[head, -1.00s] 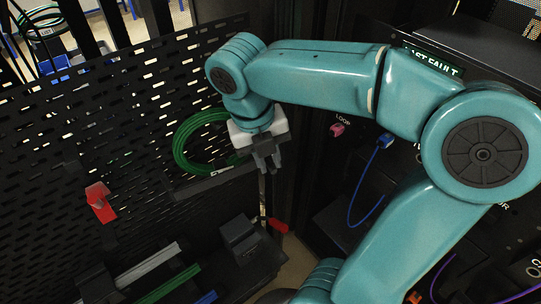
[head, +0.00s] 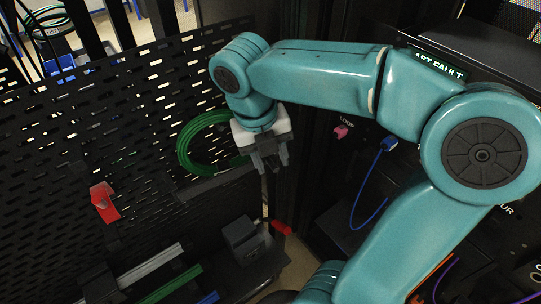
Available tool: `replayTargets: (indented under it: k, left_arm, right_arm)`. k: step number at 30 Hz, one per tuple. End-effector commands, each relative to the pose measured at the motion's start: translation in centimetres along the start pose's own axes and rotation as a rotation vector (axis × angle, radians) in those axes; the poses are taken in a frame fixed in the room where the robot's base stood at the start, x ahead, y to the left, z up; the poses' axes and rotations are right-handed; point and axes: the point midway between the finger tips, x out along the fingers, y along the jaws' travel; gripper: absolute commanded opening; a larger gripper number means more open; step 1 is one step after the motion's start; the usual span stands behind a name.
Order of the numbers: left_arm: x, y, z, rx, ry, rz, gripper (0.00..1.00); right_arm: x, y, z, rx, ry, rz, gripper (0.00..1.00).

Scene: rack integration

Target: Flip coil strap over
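A green cable coil (head: 184,148) hangs against the black perforated panel on the left. A dark flat bar or strap (head: 212,186) runs across just below the coil; I cannot tell whether it is the strap. My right gripper (head: 270,166) points down at the coil's right edge and hides part of it. Its grey fingers look close together against a dark background, and I cannot tell whether they hold anything. My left gripper is not in view.
The perforated panel (head: 130,130) carries a red holder (head: 104,203). A dark box (head: 242,238) sits below, near a red-handled item (head: 281,228). At right, a dark rack has a pink plug (head: 341,131) and a blue cable (head: 371,218).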

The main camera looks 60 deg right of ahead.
Motion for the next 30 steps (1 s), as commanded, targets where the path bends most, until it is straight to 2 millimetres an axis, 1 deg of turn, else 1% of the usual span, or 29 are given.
replayTargets:
  k: [2,9,12,15,30]
  left_arm:
    - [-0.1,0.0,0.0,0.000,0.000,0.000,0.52]
    - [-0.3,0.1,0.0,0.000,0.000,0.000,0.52]
    - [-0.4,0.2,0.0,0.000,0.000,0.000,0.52]
    - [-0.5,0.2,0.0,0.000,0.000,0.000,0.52]
    - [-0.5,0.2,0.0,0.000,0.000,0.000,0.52]
  right_arm:
    - [-0.7,0.1,0.1,-0.001,-0.002,0.002,0.40]
    - [-5.0,0.1,0.1,-0.002,-0.003,0.004,0.40]
    - [-6.4,0.1,0.1,-0.001,-0.002,0.002,0.40]
    - [-7.2,0.1,0.1,0.000,-0.001,0.002,0.40]
    - [-7.4,0.0,0.0,0.000,0.000,0.001,0.40]
